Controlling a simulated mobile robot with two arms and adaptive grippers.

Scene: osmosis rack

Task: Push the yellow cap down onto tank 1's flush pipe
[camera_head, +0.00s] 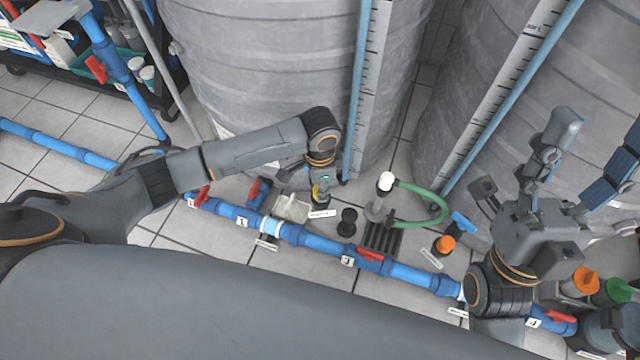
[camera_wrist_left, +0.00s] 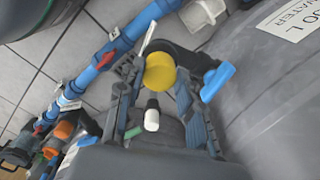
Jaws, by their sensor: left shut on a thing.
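The yellow cap (camera_wrist_left: 160,72) sits between the fingers of my left gripper (camera_wrist_left: 155,95), which is shut on it. A dark pipe fitting (camera_wrist_left: 185,55) with a blue handle (camera_wrist_left: 218,80) lies right beside the cap in the wrist view. The flush pipe's mouth is hidden, so I cannot tell whether the cap touches it. My right gripper (camera_head: 550,160) is raised, open and empty at the right.
A blue pipe line (camera_head: 315,242) with red valve handles runs along the floor. A white-topped post (camera_head: 385,182) with a green hose (camera_head: 440,203), a black fitting (camera_head: 347,222), a pale tray (camera_head: 290,208) and an orange cap (camera_head: 445,243) stand close by.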

